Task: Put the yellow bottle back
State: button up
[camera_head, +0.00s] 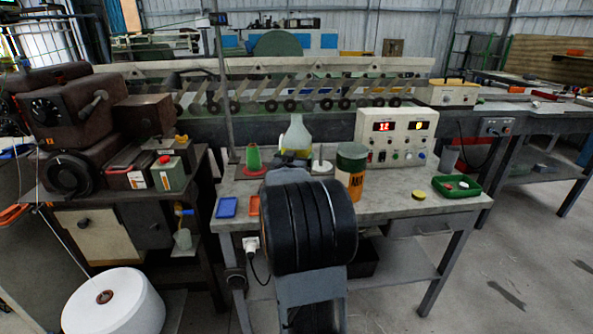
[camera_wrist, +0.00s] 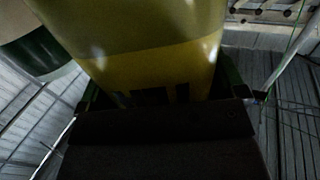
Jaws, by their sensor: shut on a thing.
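The yellow bottle (camera_head: 297,138) shows in the head view just above my dark arm, with a pale, narrowing top and yellow lower down. Its base is hidden there, so I cannot tell whether it touches the bench. In the wrist view the yellow bottle (camera_wrist: 155,65) fills the middle, with dark lettering near its lower visible edge. My gripper (camera_wrist: 160,90) is shut on it, with a finger on each side. In the head view my arm hides the gripper.
On the grey bench (camera_head: 400,203), an orange jar with a green top (camera_head: 351,170) stands right of the bottle. A green cone (camera_head: 254,158) stands to its left. Behind are a control box (camera_head: 396,137) and machinery. A green tray (camera_head: 456,186) lies at the right.

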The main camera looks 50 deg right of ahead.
jog(key=shift+w+d+f+b, duration=0.1)
jog(key=shift+d+f+b, duration=0.15)
jog(key=shift+f, duration=0.75)
jog(key=shift+w+d+f+b, duration=0.1)
jog(key=shift+f+b, duration=0.2)
jog(key=shift+f, duration=0.75)
jog(key=shift+f, duration=0.15)
jog(key=o, duration=1.2)
jog(key=shift+o, duration=0.2)
